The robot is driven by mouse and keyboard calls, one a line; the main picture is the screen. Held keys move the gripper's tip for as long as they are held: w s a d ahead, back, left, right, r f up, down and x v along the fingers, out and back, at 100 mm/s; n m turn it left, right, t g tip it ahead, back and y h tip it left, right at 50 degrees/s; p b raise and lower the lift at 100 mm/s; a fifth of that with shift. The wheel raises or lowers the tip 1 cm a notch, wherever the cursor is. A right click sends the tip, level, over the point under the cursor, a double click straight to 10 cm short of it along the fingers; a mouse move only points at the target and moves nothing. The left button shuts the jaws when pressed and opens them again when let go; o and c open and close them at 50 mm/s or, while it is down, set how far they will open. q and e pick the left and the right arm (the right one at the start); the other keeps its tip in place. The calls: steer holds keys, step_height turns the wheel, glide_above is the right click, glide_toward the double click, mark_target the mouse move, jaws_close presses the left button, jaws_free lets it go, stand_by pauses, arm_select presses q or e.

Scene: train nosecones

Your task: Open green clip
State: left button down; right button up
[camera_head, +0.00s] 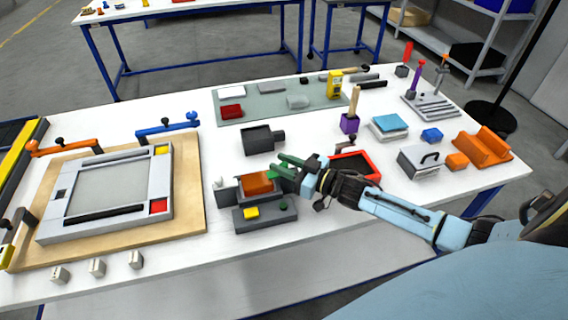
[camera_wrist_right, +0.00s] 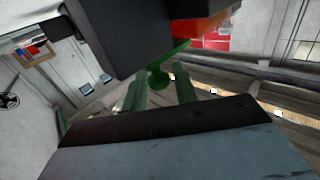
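A dark grey fixture (camera_head: 265,217) with an orange block (camera_head: 258,184) in it stands near the table's front middle. The green clip (camera_head: 274,173) is at the fixture's right side, partly hidden by my right gripper. In the right wrist view the green clip (camera_wrist_right: 158,78) shows a round knob and a thin arm reaching up to the right, beside a dark block. My right gripper (camera_head: 281,166) has green fingers. In the right wrist view its fingers (camera_wrist_right: 160,92) are apart, with the knob in line with the gap; I cannot tell if they touch it. My left gripper is not in view.
A dark grey block (camera_head: 262,140) stands behind the fixture. A red-rimmed tray (camera_head: 372,169) lies close to my right wrist. A framed panel on a wooden board (camera_head: 188,222) fills the left. The table's front strip below the fixture is clear.

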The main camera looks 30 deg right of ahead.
jaws_close()
steer(key=shift+s+d, duration=0.15)
steer(key=shift+d, duration=0.4)
steer(key=shift+s+d, duration=0.15)
steer(key=shift+d, duration=0.4)
steer(key=shift+o, duration=1.6)
jaws_free()
steer(key=v, duration=1.3)
steer(key=shift+s, duration=0.15)
